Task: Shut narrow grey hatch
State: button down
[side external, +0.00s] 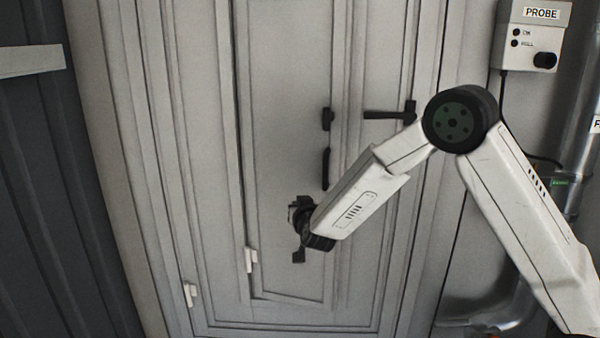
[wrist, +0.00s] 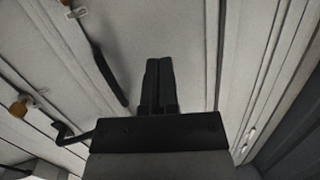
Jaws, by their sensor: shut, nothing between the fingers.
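The narrow grey hatch (side external: 285,80) is a tall pale panel in the side view, set in a wider grey door. Its lower edge runs at a slight slant to the frame, so it may stand a little ajar; I cannot tell how far. It carries a dark latch (side external: 326,118) and a black upright pull bar (side external: 326,168) near its right edge. My gripper (side external: 297,213) is in front of the hatch's lower half, below and left of the bar. In the wrist view my gripper (wrist: 158,62) has its fingers together and empty, facing the grey panel; contact is unclear.
A dark lever handle (side external: 388,115) sits right of the hatch. White hinges (side external: 251,260) show at the lower left. A probe box (side external: 533,35) and metal pipes (side external: 580,110) stand at the right. A dark corrugated wall (side external: 35,180) is at the left.

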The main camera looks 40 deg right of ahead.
jog(key=s+d+f+m+g+h, duration=0.2)
jog(key=s+m+g+h, duration=0.2)
jog(key=s+h, duration=0.3)
jog(key=shift+s+d+f+m, duration=0.15)
jog(key=shift+f+m, duration=0.1)
jog(key=shift+m, duration=0.05)
jog(key=shift+d, duration=0.1)
jog(key=x, duration=1.4)
jog(key=shift+s, duration=0.15)
jog(key=shift+d+r, duration=0.1)
jog(key=shift+r, duration=0.05)
